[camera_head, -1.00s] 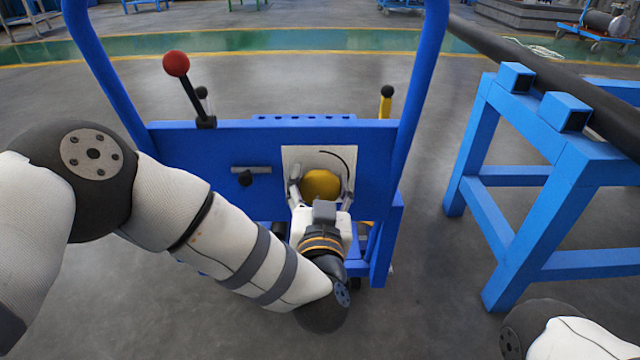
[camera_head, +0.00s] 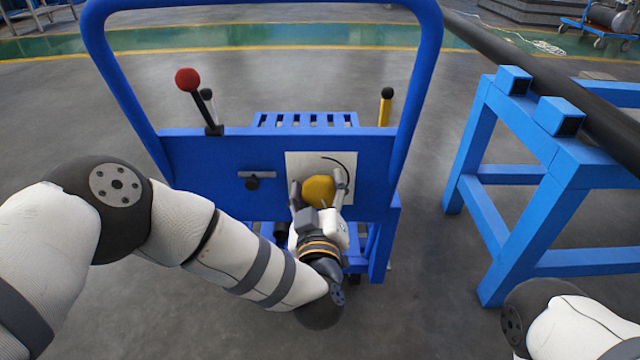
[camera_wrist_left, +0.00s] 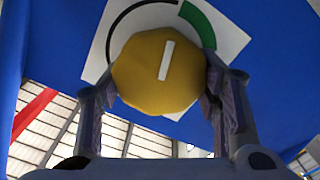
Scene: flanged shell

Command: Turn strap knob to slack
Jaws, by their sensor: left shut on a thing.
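The yellow strap knob (camera_head: 318,189) sits on a white square plate (camera_head: 349,161) on the blue cart panel. In the left wrist view the knob (camera_wrist_left: 158,72) is many-sided, with a white pointer line tilted slightly off upright. The plate there (camera_wrist_left: 229,36) carries a black arc and a green arc around the knob. My left gripper (camera_head: 319,192) has one finger on each side of the knob and is shut on it. My right arm shows only in part at the bottom right; its gripper is out of view.
The blue cart panel (camera_head: 225,165) also carries a red-ball lever (camera_head: 188,80), a yellow lever with a black knob (camera_head: 386,105) and a small black knob (camera_head: 252,183). A blue stand (camera_head: 540,150) bearing a dark pipe (camera_head: 560,72) is on the right. Open floor lies between.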

